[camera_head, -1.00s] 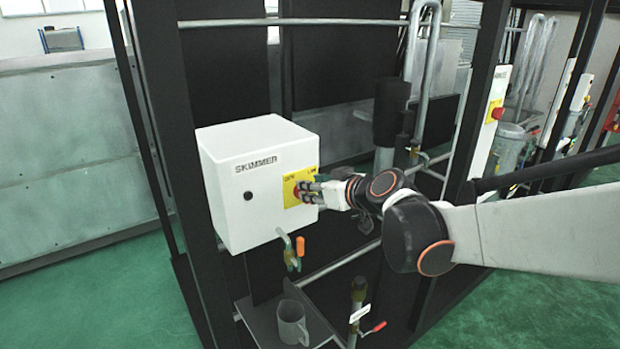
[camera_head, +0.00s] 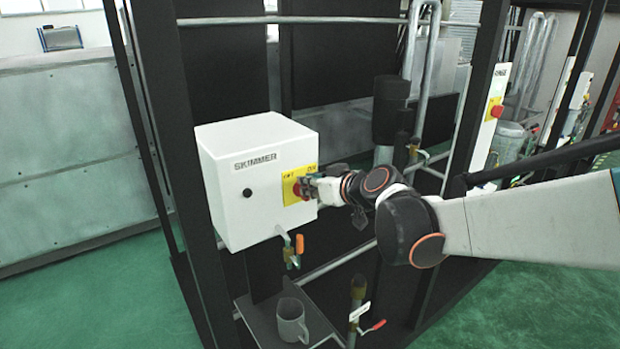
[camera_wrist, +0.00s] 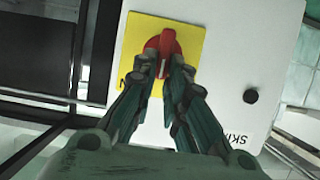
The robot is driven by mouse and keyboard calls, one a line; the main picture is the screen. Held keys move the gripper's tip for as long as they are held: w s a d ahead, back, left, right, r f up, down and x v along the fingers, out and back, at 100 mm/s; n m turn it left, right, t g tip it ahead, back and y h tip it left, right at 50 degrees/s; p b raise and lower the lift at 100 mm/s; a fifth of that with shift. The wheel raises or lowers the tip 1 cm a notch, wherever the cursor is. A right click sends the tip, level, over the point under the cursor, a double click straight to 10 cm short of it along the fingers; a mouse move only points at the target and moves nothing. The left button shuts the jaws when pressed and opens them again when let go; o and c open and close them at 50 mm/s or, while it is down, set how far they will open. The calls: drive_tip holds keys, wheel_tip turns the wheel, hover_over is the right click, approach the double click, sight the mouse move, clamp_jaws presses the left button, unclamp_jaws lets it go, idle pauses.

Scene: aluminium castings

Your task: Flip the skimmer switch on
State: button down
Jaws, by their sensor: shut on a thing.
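The white skimmer box (camera_head: 235,215) hangs on the black frame, with the label SKIMMER on its front. A yellow plate (camera_head: 290,186) on it carries the red rotary switch (camera_wrist: 160,44), which also shows in the head view (camera_head: 298,190) partly behind my fingers. My gripper (camera_wrist: 163,66) is shut on the red switch's handle, with a fingertip on either side of its lower part. In the head view my gripper (camera_head: 308,187) reaches the plate from the right. In the wrist view the handle's red top shows beyond the fingertips, pointing roughly up the picture.
A black button (camera_head: 247,192) sits left of the plate. Below the box are a valve with an orange handle (camera_head: 299,244), a grey mug (camera_head: 292,320) on a shelf and a red-handled valve (camera_head: 372,328). A black post (camera_head: 467,150) stands behind my arm.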

drive_tip(key=shift+w+d+f+m+g+y, duration=0.15)
drive_tip(key=shift+d+m+g+y, duration=0.15)
drive_tip(key=shift+m, duration=0.35)
drive_tip(key=shift+w+d+m+g+y, duration=0.1)
drive_tip(key=shift+m+g+y, duration=0.05)
drive_tip(key=shift+m+y, duration=0.4)
drive_tip(key=shift+w+d+f+m+g+y, duration=0.15)
drive_tip(key=shift+d+m+g+y, duration=0.1)
drive_tip(key=shift+m, duration=0.45)
drive_tip(key=shift+r, duration=0.1)
drive_tip(key=c, duration=1.6)
unclamp_jaws()
drive_tip(key=shift+s, duration=0.1)
drive_tip(key=v, duration=1.2)
